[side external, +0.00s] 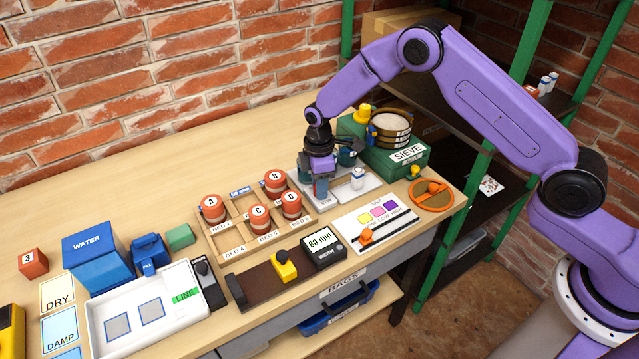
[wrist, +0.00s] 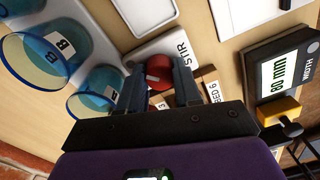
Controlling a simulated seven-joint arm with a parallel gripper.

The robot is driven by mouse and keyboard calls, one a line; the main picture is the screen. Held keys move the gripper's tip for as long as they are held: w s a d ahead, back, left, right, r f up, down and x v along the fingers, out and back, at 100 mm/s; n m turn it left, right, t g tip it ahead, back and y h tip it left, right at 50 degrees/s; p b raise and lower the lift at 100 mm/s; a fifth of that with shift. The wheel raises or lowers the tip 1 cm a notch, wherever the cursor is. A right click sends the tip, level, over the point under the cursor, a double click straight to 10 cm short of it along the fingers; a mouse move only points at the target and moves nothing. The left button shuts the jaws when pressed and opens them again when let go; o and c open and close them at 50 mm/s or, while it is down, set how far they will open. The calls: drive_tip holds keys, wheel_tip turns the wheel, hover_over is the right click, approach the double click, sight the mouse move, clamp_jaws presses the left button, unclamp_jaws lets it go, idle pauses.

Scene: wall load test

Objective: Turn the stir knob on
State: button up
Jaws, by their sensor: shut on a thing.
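The stir knob (wrist: 159,72) is a round red knob between my fingers in the wrist view, beside a label reading STIR (wrist: 183,49) on a pale panel. My gripper (wrist: 157,82) is shut on the knob, with one finger on each side. In the side view my gripper (side external: 320,188) points down at the white stirring station (side external: 345,192), near the back right of the bench. There the gripper hides the knob. Which way the knob is turned cannot be told.
Blue clear cups (wrist: 47,58) stand close to my fingers. A wooden rack (side external: 240,238) with several red-lidded jars is to the left. The green sieve box (side external: 385,150) stands behind right.

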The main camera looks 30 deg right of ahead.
drive_tip(key=m, duration=0.8)
drive_tip(key=shift+m, duration=0.4)
idle(0.4)
drive_tip(key=o, duration=1)
drive_tip(key=shift+o, duration=0.2)
drive_tip(key=shift+r, duration=0.1)
wheel_tip(320, 180, up, 17)
drive_tip(key=shift+d+r, duration=0.15)
drive_tip(key=shift+d, duration=0.05)
